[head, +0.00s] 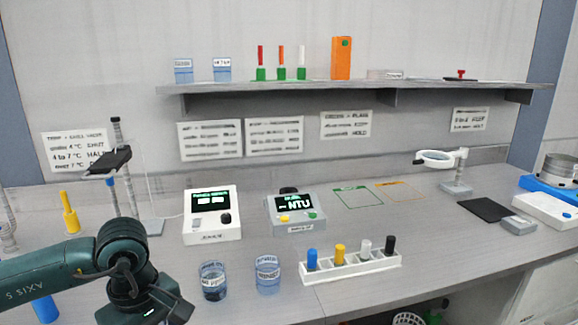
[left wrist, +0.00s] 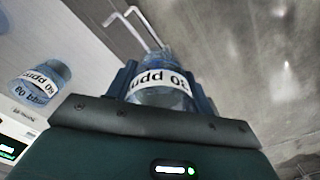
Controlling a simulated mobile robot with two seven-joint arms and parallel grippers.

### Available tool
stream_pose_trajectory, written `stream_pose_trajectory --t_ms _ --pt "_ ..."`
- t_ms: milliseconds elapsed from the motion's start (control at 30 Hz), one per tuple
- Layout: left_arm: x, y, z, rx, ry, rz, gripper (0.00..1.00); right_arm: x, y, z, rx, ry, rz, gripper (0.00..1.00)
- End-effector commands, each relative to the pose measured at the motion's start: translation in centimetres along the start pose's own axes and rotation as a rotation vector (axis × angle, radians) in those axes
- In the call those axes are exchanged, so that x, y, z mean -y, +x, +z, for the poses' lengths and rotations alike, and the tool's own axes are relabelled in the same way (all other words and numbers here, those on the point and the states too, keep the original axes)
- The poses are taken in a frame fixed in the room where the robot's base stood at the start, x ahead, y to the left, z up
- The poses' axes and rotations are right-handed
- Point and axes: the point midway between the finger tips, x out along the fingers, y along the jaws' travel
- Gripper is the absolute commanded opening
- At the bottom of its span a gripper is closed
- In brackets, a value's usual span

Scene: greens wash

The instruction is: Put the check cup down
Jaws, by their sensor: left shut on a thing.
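My left gripper (head: 150,312) reaches in at the lower left of the head view, its fingertips hidden. The label is upside down in that view. The held cup is hidden in the head view. Another labelled cup (head: 212,284) stands on the counter just right of the gripper; a similar cup (left wrist: 40,82) shows at left in the left wrist view. A third clear cup (head: 267,275) stands further right. My right gripper is out of view.
A white meter (head: 211,230) and a grey NTU meter (head: 298,218) stand behind the cups. A white rack (head: 350,268) with several coloured-capped vials is to the right. Green (head: 357,197) and orange (head: 400,191) outlined areas are clear. A stand (head: 150,227) is behind my arm.

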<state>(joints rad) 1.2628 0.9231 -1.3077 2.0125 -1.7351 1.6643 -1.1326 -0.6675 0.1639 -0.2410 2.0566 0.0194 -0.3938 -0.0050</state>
Motion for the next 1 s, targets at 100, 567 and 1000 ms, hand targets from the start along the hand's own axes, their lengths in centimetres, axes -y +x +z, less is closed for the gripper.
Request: stream_pose_trajectory --t_ms 100,567,1000 --pt "0.0 0.2 0.7 0.001 0.258 0.001 0.26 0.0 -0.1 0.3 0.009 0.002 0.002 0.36" --pt "0.0 1.1 2.4 0.004 0.919 0.004 0.26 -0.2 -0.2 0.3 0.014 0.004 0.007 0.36" --pt "0.0 1.1 2.4 0.003 0.953 0.004 0.26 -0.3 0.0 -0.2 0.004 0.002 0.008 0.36"
